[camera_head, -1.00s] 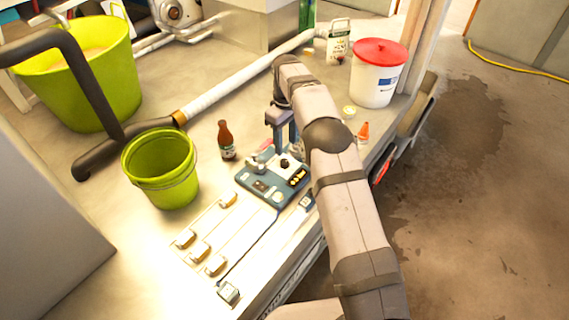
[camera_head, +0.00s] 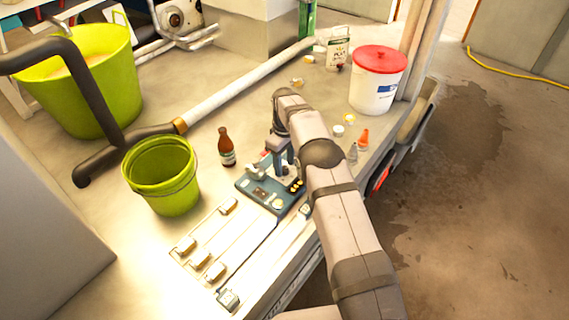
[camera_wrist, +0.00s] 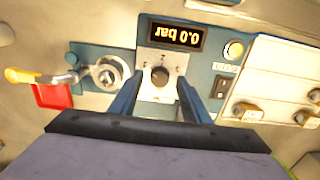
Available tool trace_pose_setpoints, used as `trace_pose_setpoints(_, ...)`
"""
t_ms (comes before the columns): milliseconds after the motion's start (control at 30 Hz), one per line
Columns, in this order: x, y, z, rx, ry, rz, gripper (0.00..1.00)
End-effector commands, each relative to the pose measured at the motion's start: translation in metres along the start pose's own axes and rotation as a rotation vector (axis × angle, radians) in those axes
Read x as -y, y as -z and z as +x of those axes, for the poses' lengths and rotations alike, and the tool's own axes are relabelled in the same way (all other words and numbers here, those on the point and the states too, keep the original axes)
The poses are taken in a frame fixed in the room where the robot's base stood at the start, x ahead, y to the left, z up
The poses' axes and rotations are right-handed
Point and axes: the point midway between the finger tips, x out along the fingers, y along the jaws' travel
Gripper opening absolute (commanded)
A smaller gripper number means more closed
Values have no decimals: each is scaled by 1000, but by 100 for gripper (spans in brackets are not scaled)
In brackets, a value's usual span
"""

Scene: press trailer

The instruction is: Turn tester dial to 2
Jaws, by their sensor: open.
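The tester (camera_head: 257,193) is a blue-grey panel lying on the trailer bed in the head view. In the wrist view its dial (camera_wrist: 160,76) is a dark round knob on a pale square plate. The display (camera_wrist: 175,36) above the dial reads 0.0 bar, upside down or mirrored. My gripper (camera_wrist: 166,98) is open, with one blue finger on each side of the dial and a gap to it. Whether the fingertips reach down to the knob's height I cannot tell. In the head view my gripper (camera_head: 272,165) hangs over the tester and hides the dial.
A brown bottle (camera_head: 226,147) stands just behind the tester. A green bucket (camera_head: 163,187) is to the left. In the wrist view a yellow-handled valve (camera_wrist: 40,77) with a red tag lies left of the dial.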

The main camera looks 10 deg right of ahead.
Motion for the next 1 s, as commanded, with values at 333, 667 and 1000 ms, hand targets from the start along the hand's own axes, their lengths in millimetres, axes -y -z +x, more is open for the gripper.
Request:
trace_pose_setpoints(333,0,0,8,0,0,0,43)
trace_pose_setpoints(667,0,0,8,0,0,0,2)
trace_pose_setpoints(1000,0,0,9,0,0,52,2)
